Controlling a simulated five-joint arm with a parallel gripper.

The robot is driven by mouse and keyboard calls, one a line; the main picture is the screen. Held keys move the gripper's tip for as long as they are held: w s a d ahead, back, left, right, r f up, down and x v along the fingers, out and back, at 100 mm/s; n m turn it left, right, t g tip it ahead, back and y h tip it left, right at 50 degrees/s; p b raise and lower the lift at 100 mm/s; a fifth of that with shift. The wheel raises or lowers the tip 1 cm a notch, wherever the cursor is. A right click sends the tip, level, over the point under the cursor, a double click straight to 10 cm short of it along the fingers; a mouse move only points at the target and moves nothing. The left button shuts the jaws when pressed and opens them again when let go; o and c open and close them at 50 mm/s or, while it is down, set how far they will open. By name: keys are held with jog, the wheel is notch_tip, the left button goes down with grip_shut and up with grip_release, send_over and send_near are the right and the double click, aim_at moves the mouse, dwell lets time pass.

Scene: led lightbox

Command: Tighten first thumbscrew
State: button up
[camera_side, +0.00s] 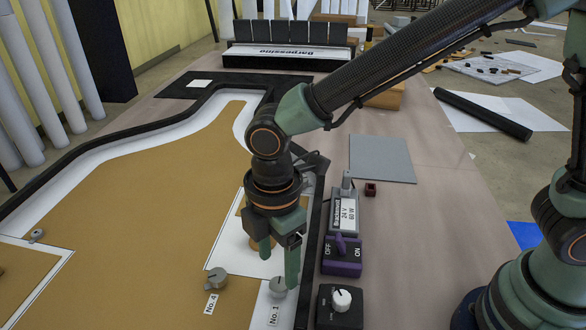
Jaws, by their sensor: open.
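A grey thumbscrew (277,291) stands at the lower middle of the side view, just behind a white label (273,314) reading "No.1". My gripper (279,268) points down with its two fingers apart and nothing visible between their tips. Its right fingertip overlaps the top of this thumbscrew in the picture. I cannot tell whether they touch. A second grey thumbscrew (216,279), labelled "No.4", stands to the left. Another small thumbscrew (37,236) is at the far left. The panel (130,190) is tan with a white border and dark frame.
A purple OFF/ON switch (342,257) and a black dimmer box with a white knob (341,301) stand right of the panel. A grey 24 V supply (343,217) is behind them. A grey mat (381,159) lies on clear bench. A black rod (483,114) is at right.

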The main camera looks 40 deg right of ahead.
aim_at(279, 282)
notch_tip(279, 282, up, 8)
jog(key=d+r+m+t, duration=0.2)
jog(key=d+m, duration=0.7)
jog(key=d, duration=0.4)
jog(key=d+r+m+t, duration=0.2)
jog(key=d+m+t, duration=0.1)
jog(key=d+m, duration=0.6)
jog(key=shift+d+r, duration=0.3)
jog(key=shift+d, duration=1.6)
jog(key=shift+s+d+m+t, duration=0.1)
jog(key=shift+d+m+t, duration=0.2)
jog(key=shift+d, duration=0.05)
